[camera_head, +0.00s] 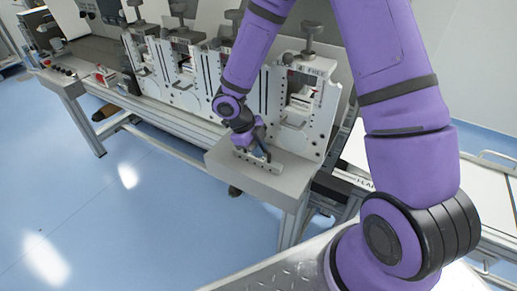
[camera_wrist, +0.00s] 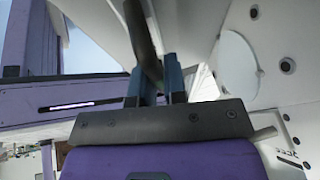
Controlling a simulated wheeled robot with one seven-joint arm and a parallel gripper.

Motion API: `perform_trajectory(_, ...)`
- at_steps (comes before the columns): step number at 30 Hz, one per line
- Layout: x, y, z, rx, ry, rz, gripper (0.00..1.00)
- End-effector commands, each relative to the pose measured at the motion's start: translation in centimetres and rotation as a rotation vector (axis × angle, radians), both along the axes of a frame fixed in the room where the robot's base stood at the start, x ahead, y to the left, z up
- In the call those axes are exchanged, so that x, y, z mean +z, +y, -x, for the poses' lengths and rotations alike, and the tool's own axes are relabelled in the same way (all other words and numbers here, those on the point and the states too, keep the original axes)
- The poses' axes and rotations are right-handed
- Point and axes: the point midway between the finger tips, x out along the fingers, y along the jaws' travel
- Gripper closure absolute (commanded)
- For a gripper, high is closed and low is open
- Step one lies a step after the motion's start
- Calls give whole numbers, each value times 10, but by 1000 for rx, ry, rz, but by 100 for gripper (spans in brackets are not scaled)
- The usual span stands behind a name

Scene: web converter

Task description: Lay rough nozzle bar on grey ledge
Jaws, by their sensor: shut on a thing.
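In the wrist view, the blue fingers of my gripper (camera_wrist: 157,84) close on a long dark piece (camera_wrist: 140,32), which seems to be the bar. The bar's underside is hidden, so I cannot tell whether it rests on the ledge or is just above it. Its rough finish is too small to see.
The upright converter plates (camera_head: 325,110) with knobs stand right behind the ledge. The machine's long rail (camera_head: 165,115) runs off to the left. The ledge's front part is bare. Blue floor (camera_head: 130,220) lies open in front.

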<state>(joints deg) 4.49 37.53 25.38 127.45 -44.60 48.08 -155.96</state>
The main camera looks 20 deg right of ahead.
Motion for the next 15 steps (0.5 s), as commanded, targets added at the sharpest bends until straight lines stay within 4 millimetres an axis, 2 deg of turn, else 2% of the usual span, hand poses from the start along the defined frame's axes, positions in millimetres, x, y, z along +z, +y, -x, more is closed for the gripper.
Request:
perform_trajectory(10,-4,0,0,1,-1,0,100)
perform_trajectory(11,-4,0,0,0,0,1,85)
perform_trajectory(12,-4,0,0,1,-1,0,76)
perform_trajectory(14,-4,0,0,1,-1,0,62)
perform_trajectory(15,-4,0,0,1,-1,0,62)
